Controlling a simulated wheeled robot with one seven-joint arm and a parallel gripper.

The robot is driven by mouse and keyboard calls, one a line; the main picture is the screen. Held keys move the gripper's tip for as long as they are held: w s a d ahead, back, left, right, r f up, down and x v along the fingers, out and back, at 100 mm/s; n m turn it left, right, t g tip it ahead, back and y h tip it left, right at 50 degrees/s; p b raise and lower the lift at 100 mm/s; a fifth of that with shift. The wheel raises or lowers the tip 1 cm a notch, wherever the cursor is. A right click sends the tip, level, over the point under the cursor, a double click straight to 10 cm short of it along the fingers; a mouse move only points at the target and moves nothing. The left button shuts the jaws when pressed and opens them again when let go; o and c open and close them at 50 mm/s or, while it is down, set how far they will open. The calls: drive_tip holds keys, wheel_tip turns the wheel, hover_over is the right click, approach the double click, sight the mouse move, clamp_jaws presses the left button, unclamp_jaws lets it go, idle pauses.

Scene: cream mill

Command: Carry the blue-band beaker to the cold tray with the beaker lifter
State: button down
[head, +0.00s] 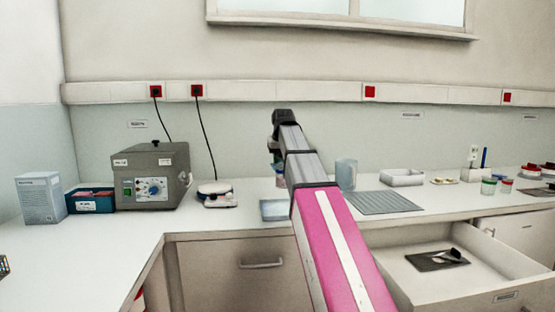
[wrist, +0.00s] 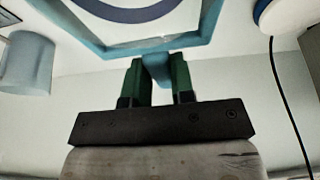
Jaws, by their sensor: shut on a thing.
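My gripper (wrist: 160,72) is shut on a small light-blue piece (wrist: 158,66) between its green fingers; I cannot tell whether this is the beaker lifter. A light-blue square tray (wrist: 208,38) with a dark blue ring on its pale inside lies just past the fingertips. It seems to be the pale blue tray (head: 275,212) at the counter's front edge in the head view, perhaps the cold tray. In the head view my arm hides the gripper's fingers. A small bluish and pink vessel (head: 280,182) shows partly beside my arm; I cannot make out a blue band.
A translucent blue vessel (head: 346,174) stands right of my arm, behind a grey ribbed mat (head: 384,202). An open drawer (head: 400,270) at lower right holds a dark mat with a tool. A grey machine (head: 150,178) and a small white device (head: 215,196) stand left.

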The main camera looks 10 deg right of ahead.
drive_tip(key=shift+s+d+f, duration=0.2)
drive_tip(key=shift+s+d, duration=0.5)
drive_tip(key=shift+d, duration=0.3)
drive_tip(key=shift+s+d+f, duration=0.15)
drive_tip(key=shift+s+d, duration=0.5)
drive_tip(key=shift+d, duration=0.35)
drive_tip(key=shift+f, duration=4.5)
drive_tip(key=shift+w, duration=0.85)
idle(0.7)
